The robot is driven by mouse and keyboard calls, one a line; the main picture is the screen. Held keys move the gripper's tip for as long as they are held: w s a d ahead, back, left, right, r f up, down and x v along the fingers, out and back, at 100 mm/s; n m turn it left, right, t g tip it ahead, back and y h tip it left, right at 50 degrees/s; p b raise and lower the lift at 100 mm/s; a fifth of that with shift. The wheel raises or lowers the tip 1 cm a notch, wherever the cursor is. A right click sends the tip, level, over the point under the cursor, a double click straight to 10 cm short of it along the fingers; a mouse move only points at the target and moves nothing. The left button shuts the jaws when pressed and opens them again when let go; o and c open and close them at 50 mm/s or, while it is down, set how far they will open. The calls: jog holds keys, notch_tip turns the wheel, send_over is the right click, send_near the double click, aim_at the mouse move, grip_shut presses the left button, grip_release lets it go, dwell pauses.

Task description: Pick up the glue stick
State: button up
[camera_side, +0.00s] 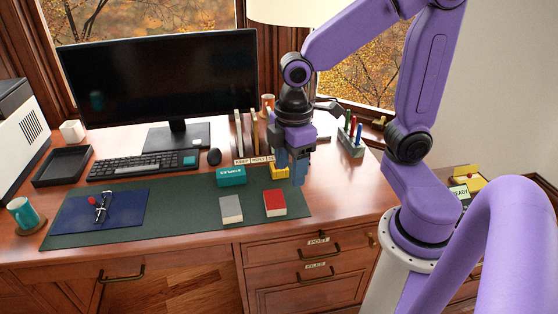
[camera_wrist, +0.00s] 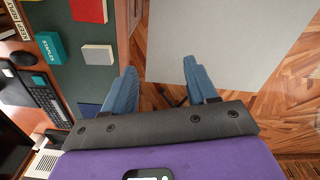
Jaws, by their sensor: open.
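I cannot pick out a glue stick for certain in either view. Small red, white and dark items (camera_side: 101,206) lie on the navy folder (camera_side: 128,211) at the left of the desk mat, too small to name. My gripper (camera_side: 292,178) hangs over the right end of the green mat, fingers pointing down, behind the red block (camera_side: 275,204). Its blue fingers are apart and empty in the wrist view (camera_wrist: 165,85), with nothing between them but a pale grey surface and wooden floor below.
A grey block (camera_side: 230,209), a teal box (camera_side: 231,176) and a yellow object (camera_side: 279,171) stand near my gripper. A pen holder (camera_side: 351,146) is at the right. A keyboard (camera_side: 143,165), monitor (camera_side: 165,85) and mug (camera_side: 24,213) are further left. The mat's middle is clear.

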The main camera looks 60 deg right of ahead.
jog(key=w+d+f, duration=0.2)
jog(key=w+d, duration=0.7)
jog(key=w, duration=0.1)
jog(key=w+d+f, duration=0.2)
jog(key=w+d, duration=0.7)
jog(key=w, duration=0.1)
jog(key=w+d+f, duration=0.1)
jog(key=d+f, duration=0.3)
jog(key=d, duration=0.6)
jog(key=f, duration=1)
jog(key=shift+w+d+f, duration=0.1)
jog(key=shift+w, duration=0.1)
jog(key=shift+w+f, duration=0.15)
jog(key=shift+f, duration=2.95)
grip_shut()
